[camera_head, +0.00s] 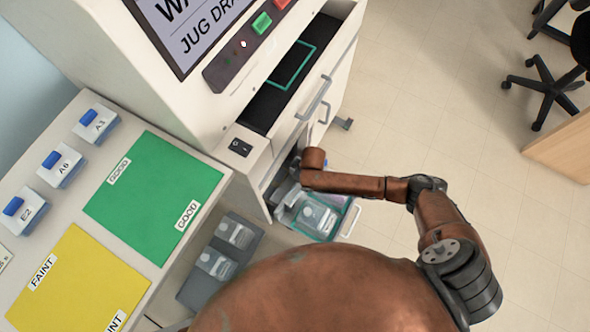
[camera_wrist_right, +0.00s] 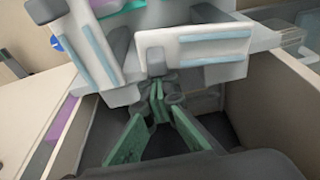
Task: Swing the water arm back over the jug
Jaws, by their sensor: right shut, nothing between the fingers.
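My right arm reaches in the head view to a pulled-out drawer (camera_head: 345,222) low on the white machine (camera_head: 160,70). Its gripper cannot be made out there. In the right wrist view my right gripper (camera_wrist_right: 158,92) has green fingers that meet at the tips, with nothing between them. White parts with pale blue strips (camera_wrist_right: 195,45) stand just beyond the fingertips; I cannot tell whether they touch. A clear container (camera_head: 318,216) sits in the drawer. I cannot clearly pick out the water arm or the jug in either view. My left gripper is not in view.
Beige walls (camera_wrist_right: 285,95) flank the gripper in the wrist view. An upper drawer (camera_head: 285,85) stands open above my arm. A table with green (camera_head: 150,195) and yellow (camera_head: 75,285) mats is at left, with a grey tray (camera_head: 190,290) beside it.

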